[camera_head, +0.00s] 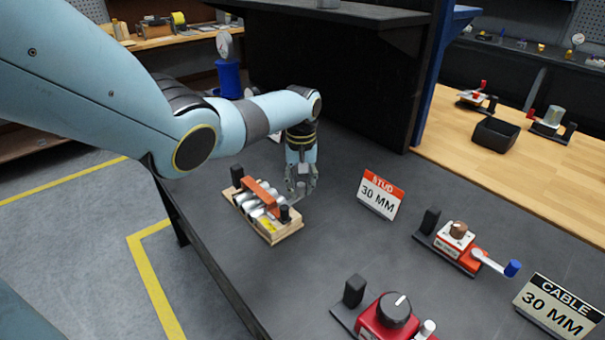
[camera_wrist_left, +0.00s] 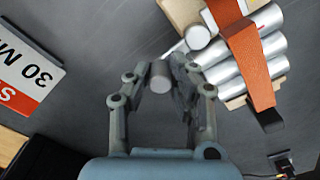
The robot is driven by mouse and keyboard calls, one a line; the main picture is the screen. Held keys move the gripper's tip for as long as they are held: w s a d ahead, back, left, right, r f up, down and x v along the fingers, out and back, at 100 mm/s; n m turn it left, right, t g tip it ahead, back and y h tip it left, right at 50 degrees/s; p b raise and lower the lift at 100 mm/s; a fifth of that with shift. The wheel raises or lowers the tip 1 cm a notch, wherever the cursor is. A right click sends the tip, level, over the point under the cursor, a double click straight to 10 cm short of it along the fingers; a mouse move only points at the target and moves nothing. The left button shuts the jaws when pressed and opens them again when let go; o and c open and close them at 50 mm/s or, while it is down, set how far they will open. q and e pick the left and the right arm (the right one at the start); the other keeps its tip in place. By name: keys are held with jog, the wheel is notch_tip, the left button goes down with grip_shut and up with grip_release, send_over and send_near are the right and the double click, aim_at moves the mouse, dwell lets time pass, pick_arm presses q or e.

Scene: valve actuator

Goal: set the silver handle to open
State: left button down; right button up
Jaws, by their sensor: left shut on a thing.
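My left gripper (camera_head: 302,188) reaches down from above at the right end of a wooden-based fixture (camera_head: 285,233). The fixture carries several silver cylinders (camera_head: 262,203) under an orange strap (camera_head: 263,193). In the left wrist view, my left gripper (camera_wrist_left: 160,84) has its fingers on both sides of a short silver cylindrical grip (camera_wrist_left: 160,73), which I take as the end of the silver handle. The silver cylinders (camera_wrist_left: 248,60) and strap (camera_wrist_left: 240,48) lie just beyond the right finger. My right gripper is not in view.
A red "STUD 30 MM" sign (camera_head: 380,194) stands right of the gripper. A red and white device (camera_head: 456,243) with a blue-tipped lever, a red dial device (camera_head: 390,318) and a "CABLE 30 MM" sign (camera_head: 556,308) stand further right. Dark bench top lies between.

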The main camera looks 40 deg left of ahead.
aim_at(301, 184)
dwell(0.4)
pick_arm(q)
jog(key=c, duration=1.2)
grip_release()
jog(key=shift+o, duration=0.2)
notch_tip(301, 184, up, 12)
